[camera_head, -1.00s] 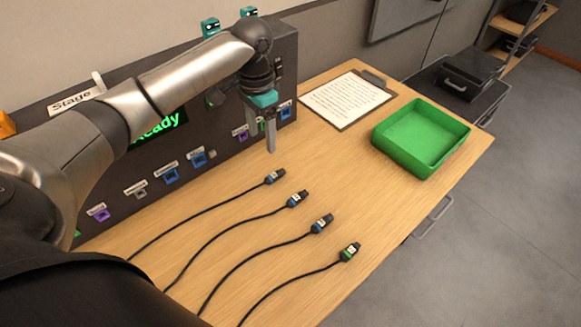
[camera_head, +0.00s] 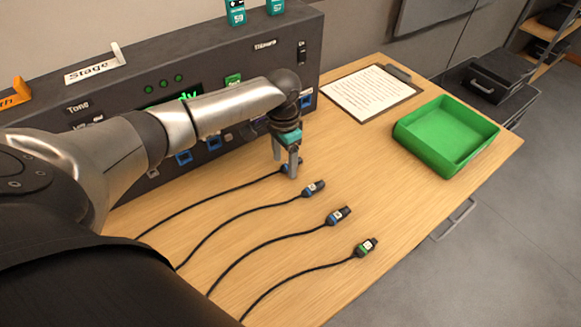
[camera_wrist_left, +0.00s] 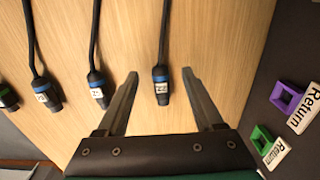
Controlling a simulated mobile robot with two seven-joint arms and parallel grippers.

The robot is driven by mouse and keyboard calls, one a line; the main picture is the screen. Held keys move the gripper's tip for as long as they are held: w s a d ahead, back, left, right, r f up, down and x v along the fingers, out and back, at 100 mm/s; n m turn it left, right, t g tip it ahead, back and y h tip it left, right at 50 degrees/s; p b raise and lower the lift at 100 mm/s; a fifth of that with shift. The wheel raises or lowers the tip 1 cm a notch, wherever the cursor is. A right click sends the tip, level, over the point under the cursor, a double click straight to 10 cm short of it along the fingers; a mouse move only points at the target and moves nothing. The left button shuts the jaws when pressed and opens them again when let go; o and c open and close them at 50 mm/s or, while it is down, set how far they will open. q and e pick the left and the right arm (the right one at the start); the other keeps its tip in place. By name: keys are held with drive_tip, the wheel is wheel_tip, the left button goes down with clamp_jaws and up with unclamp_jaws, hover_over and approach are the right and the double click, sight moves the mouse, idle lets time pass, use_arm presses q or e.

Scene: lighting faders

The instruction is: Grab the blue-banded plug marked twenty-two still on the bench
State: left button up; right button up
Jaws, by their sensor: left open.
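My left gripper (camera_head: 285,167) points down over the plug nearest the console, its jaws open. In the left wrist view that blue-banded plug (camera_wrist_left: 161,86), whose label appears to read 22, lies on the bench between the fingers (camera_wrist_left: 160,73) in the picture, with nothing gripped. In the head view the fingers partly hide it. Two more blue-banded plugs (camera_head: 314,188) (camera_head: 339,215) and a green-banded plug (camera_head: 367,247) lie in a row toward the bench's front edge; their labels are too small to read surely. My right gripper is not in view.
The dark console (camera_head: 300,60) with several coloured sockets stands just behind the gripper. A green tray (camera_head: 447,140) and a clipboard (camera_head: 370,92) lie at the right on the wooden bench (camera_head: 400,190). Black cables (camera_head: 205,198) trail left from the plugs.

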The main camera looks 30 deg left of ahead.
use_arm(q)
drive_tip(key=shift+f, duration=0.55)
drive_tip(key=shift+c, duration=0.4)
clamp_jaws()
